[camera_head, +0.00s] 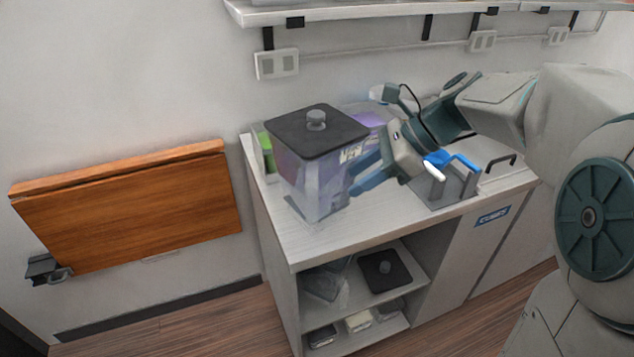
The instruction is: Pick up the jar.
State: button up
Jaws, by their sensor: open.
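A clear, square-sided jar (306,182) with a dark grey lid and a round grey knob stands upright at the left end of the counter. My gripper (362,182) is open, reaching in from the right, with its blue-grey fingers close against the lower right side of the jar. I cannot tell whether the fingers touch the jar or reach around it. The far finger is not clearly visible.
The pale counter (385,228) has free room along its front edge. A grey holder (447,190) with blue and white items stands right of my gripper. A green item (267,148) is behind the jar. A shelf (330,15) hangs above. A dark lid (385,270) lies below.

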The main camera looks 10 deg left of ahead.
aim_at(312, 208)
jog(key=shift+p+x, duration=0.75)
jog(key=shift+x, duration=5.75)
jog(key=shift+d+f, duration=0.1)
jog(key=shift+d, duration=0.05)
grip_shut()
jog(key=shift+w, duration=0.1)
